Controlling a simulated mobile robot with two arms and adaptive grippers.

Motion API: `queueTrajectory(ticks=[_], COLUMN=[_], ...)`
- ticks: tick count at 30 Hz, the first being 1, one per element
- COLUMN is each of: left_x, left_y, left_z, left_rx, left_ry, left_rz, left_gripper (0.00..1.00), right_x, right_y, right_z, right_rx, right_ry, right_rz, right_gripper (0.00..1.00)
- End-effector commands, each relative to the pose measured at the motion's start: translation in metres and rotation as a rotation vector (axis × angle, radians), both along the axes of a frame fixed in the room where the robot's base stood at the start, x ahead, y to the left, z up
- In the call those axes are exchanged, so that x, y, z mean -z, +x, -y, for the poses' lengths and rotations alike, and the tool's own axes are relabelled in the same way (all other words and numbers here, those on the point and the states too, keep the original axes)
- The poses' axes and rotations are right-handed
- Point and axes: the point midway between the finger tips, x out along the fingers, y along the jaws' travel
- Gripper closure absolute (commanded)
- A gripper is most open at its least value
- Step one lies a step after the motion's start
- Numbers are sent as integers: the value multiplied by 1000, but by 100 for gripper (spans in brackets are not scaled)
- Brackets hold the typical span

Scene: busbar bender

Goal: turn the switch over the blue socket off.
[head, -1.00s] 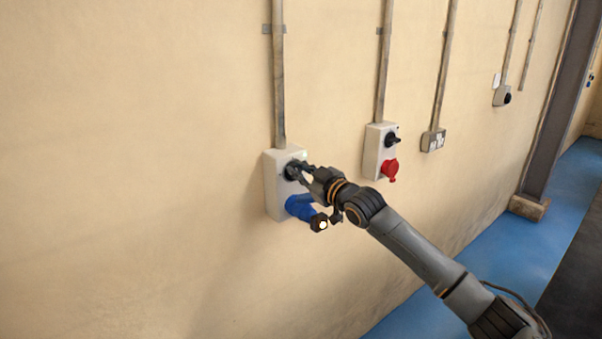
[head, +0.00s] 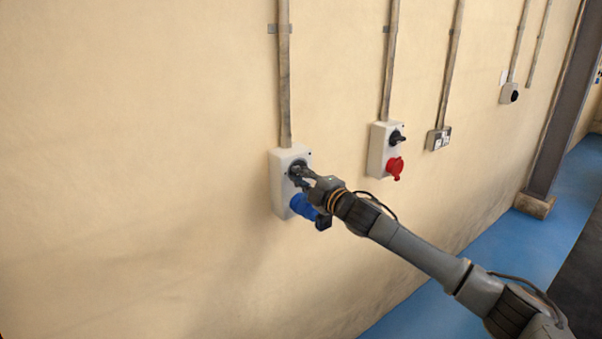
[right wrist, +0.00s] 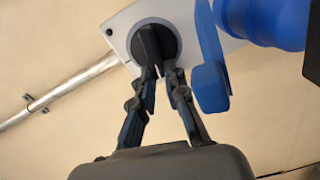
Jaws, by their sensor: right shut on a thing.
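The white box (head: 281,185) on the wall carries a black rotary switch (head: 293,168) above a blue socket (head: 303,206). My right gripper (head: 301,173) reaches it from the right and is shut on the switch's handle. The right wrist view shows the fingertips (right wrist: 162,72) on both sides of the black handle (right wrist: 148,42), in front of its round base. There the blue socket (right wrist: 265,18) and its blue lid (right wrist: 210,85) lie just right of the fingers. A small lamp (right wrist: 109,31) at the box corner looks dark. My left gripper is not in view.
A second white box with a red socket (head: 395,167) and its own black switch (head: 397,138) is to the right. Beyond it are a double outlet (head: 438,139) and another small box (head: 509,94). Conduits run up the wall. The wall at left is bare.

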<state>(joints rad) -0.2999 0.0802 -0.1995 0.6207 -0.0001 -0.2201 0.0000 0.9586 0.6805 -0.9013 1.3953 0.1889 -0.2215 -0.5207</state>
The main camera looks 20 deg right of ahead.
Motion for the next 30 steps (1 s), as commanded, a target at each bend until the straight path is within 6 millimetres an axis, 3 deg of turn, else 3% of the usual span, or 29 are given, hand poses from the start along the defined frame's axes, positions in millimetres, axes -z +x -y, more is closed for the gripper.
queueTrajectory(ticks=[12, 28, 29, 30], left_x=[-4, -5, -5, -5], left_y=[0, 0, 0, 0], left_z=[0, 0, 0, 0], left_rx=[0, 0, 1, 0], left_ry=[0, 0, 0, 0], left_rz=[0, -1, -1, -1], left_gripper=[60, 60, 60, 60], right_x=[6, 7, 7, 7], right_y=[0, 0, 0, 0], right_z=[0, 0, 0, 0], right_rx=[-1, -1, -1, -1], right_ry=[-170, -192, -192, -192], right_rz=[59, 67, 67, 67], right_gripper=[100, 100, 85, 77])
